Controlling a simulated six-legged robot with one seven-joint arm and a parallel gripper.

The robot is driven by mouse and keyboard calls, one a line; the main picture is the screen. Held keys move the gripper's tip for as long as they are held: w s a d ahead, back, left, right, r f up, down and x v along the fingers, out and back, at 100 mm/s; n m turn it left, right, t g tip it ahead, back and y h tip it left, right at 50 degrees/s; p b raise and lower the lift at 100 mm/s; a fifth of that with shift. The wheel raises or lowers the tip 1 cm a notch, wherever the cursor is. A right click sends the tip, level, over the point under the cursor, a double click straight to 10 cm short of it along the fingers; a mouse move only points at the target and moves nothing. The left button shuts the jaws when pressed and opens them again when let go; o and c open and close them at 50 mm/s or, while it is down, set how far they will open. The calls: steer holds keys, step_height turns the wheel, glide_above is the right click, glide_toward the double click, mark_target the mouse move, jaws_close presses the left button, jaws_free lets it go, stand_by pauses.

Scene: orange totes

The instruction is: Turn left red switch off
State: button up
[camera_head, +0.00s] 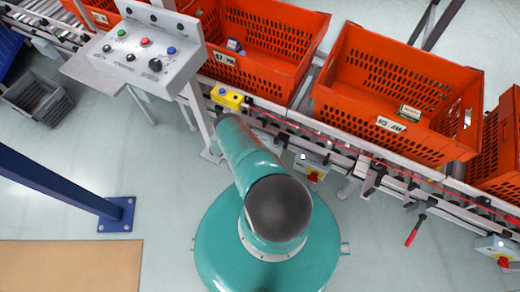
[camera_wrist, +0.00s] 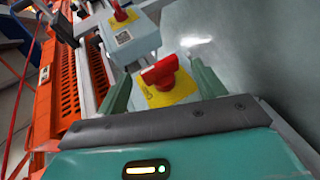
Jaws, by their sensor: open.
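In the wrist view a red switch (camera_wrist: 160,71) with a bar-shaped handle sits on a yellow plate (camera_wrist: 172,91). The handle lies slanted in the picture. My gripper (camera_wrist: 163,82) is open, with one green finger on each side of the switch. I cannot tell whether either finger touches it. A second red switch (camera_wrist: 121,14) on a grey box stands farther off. In the head view a red switch (camera_head: 315,176) shows low on the conveyor side, and another red switch (camera_head: 503,263) is at the far right. My fingers are hidden there.
Orange totes (camera_head: 385,62) stand on the conveyor, and their side also shows in the wrist view (camera_wrist: 73,85). A grey button panel (camera_head: 150,50) is at upper left. A yellow box (camera_head: 228,97) sits on the conveyor edge. A blue post foot (camera_head: 116,214) stands left. Floor between is clear.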

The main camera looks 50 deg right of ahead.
steer(key=v, duration=1.3)
steer(key=shift+w, duration=0.2)
steer(key=shift+a+r, duration=0.1)
steer(key=shift+a, duration=0.1)
